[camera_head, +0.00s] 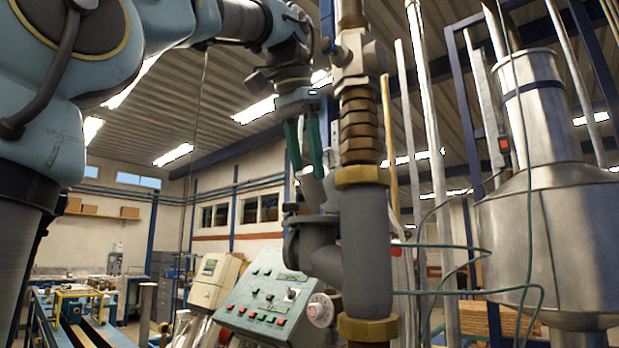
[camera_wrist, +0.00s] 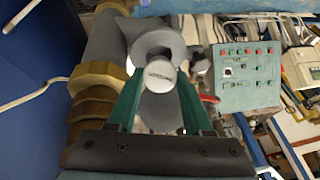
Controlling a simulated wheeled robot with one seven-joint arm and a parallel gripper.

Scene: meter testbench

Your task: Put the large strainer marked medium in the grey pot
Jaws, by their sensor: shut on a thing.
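My gripper (camera_head: 308,172) has green fingers pointing down and is shut on a pale grey, round-ended strainer (camera_wrist: 160,77). Small dark lettering shows on the strainer's end in the wrist view, too small to read surely. The grey pot (camera_head: 318,256) is a flanged branch on the thick vertical pipe, just below the fingertips. In the wrist view the pot's curved grey rim (camera_wrist: 160,38) shows behind the strainer. I cannot tell whether the strainer touches the pot or has entered it.
The vertical grey pipe (camera_head: 366,245) with brass fittings (camera_head: 361,175) stands close right of my gripper. A green control panel (camera_head: 268,302) stands below, with a beige meter box (camera_head: 214,281) beside it. A large metal tank (camera_head: 545,235) and thin cables are at the right.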

